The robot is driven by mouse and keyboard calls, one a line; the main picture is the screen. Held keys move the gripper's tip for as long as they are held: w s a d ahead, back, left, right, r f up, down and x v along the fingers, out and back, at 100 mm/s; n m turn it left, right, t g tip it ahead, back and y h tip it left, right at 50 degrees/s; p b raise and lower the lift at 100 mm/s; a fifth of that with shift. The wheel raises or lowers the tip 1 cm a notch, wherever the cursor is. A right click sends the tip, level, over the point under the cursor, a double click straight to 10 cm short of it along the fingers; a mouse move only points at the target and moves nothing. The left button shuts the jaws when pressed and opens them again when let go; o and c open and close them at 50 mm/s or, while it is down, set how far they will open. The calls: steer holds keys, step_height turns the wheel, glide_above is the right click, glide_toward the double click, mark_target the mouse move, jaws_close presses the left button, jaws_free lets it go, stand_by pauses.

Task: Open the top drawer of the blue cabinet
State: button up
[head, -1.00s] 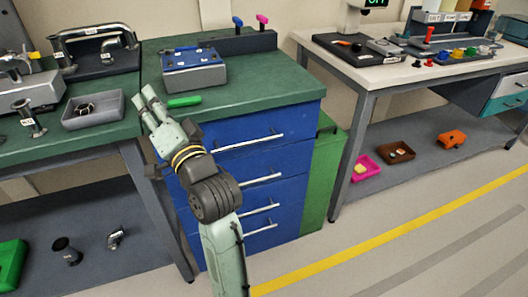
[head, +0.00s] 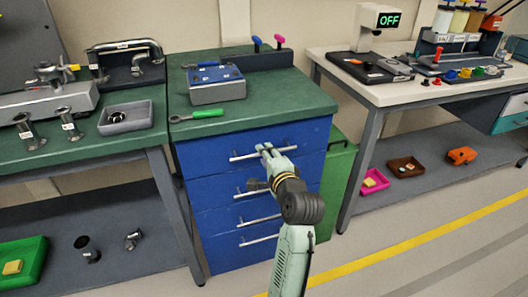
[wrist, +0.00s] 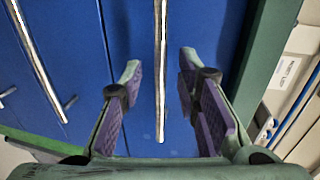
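The blue cabinet (head: 200,205) stands under a green top and has several drawers, each with a long silver bar handle. The top drawer (head: 212,150) looks closed, flush with the front. My gripper (head: 269,150) is at the top drawer's handle (head: 245,155), near its middle. In the wrist view, my gripper (wrist: 160,85) is open, with one finger on each side of the top drawer handle (wrist: 160,60). A gap shows between the handle and each finger. The handle of the drawer below (wrist: 38,60) shows at the left.
On the cabinet top are a blue-lidded grey box (head: 217,92) and a green-handled tool (head: 197,115). A green cabinet (head: 335,185) stands close on the right. A workbench (head: 80,150) adjoins on the left. The floor in front (head: 400,225) is clear.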

steer(key=shift+x, duration=1.05)
jaws_close()
